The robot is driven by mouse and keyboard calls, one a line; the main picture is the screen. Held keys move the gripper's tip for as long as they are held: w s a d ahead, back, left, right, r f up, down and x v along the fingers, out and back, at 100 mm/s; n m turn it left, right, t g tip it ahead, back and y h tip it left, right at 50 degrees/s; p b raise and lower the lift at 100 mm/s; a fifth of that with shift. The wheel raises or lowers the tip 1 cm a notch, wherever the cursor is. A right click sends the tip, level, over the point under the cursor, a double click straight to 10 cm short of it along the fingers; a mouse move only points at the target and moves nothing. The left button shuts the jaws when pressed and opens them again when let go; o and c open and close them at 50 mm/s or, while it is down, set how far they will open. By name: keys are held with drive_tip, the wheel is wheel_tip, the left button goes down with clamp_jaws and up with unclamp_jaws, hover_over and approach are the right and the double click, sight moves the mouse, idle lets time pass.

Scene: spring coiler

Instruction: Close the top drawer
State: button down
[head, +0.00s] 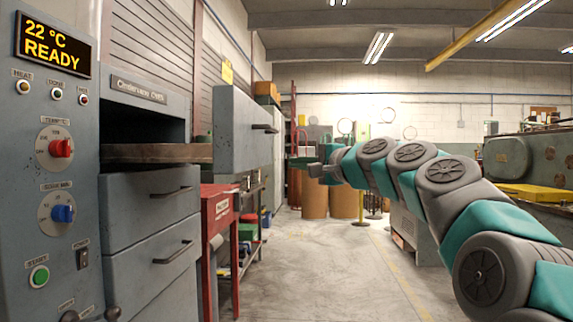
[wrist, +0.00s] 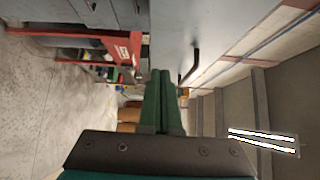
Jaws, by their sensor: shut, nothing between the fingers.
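The top drawer (head: 236,135) is pulled far out of the grey cabinet, with its side wall running back into the dark opening. Its grey front panel carries a dark bar handle (head: 265,128). In the wrist view the drawer's front panel (wrist: 172,35) and its handle (wrist: 191,66) lie just beyond my fingertips. My gripper (head: 292,162) is shut and empty, to the right of the drawer front and lower than its handle. It also shows in the wrist view (wrist: 161,73), its green fingers pressed together. I cannot tell whether the fingertips touch the panel.
Two shut drawers (head: 151,240) sit below the opening. A control panel (head: 55,170) with knobs stands at the left, its display reading 22 °C READY. A red stand (head: 218,214) is under and behind the drawer. The floor (head: 310,275) between cabinet and arm is clear.

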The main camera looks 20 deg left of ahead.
drive_tip(key=p, duration=0.3)
approach(248, 162)
drive_tip(key=w, duration=0.4)
drive_tip(key=shift+s+a, duration=0.2)
drive_tip(key=shift+a, duration=0.65)
drive_tip(key=shift+s+a, duration=0.15)
drive_tip(key=shift+a, duration=0.7)
drive_tip(key=shift+s+a, duration=0.2)
drive_tip(key=shift+a, duration=0.65)
